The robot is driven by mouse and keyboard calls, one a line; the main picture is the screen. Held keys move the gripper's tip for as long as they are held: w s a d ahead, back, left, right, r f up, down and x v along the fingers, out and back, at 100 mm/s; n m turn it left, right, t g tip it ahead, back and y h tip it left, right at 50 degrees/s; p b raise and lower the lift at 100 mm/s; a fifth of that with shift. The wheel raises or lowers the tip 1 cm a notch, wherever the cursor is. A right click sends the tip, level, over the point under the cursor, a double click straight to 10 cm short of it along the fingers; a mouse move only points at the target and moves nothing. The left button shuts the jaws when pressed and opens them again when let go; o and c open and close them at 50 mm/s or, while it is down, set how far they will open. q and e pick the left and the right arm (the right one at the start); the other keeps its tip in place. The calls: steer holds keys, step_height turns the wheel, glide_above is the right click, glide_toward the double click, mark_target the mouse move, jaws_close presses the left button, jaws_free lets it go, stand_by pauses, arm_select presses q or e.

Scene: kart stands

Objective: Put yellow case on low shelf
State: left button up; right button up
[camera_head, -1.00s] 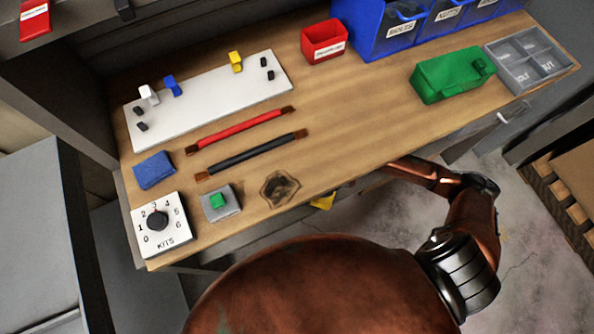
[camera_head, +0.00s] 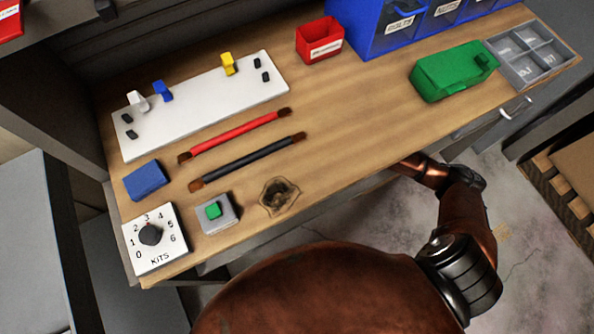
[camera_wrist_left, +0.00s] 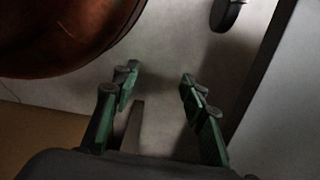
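No yellow case shows in either view now, and I cannot make out the low shelf. My right arm (camera_head: 462,215) bends at the bench's front edge, and its forearm passes under the bench top, so the right gripper and anything in it are hidden. My left gripper (camera_wrist_left: 160,78) shows in the left wrist view with its two green-edged fingers apart and nothing between them. It hangs over the pale floor, beside my rust-coloured body.
The wooden bench (camera_head: 345,120) carries a white board (camera_head: 205,108), red and black bars, a red bin (camera_head: 320,42), blue bins, a green case (camera_head: 452,72), a grey divided tray (camera_head: 530,50) and a dial box (camera_head: 152,238). A grey cabinet (camera_head: 30,250) stands at left; a pallet is at right.

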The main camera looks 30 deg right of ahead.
steer(key=o, duration=0.4)
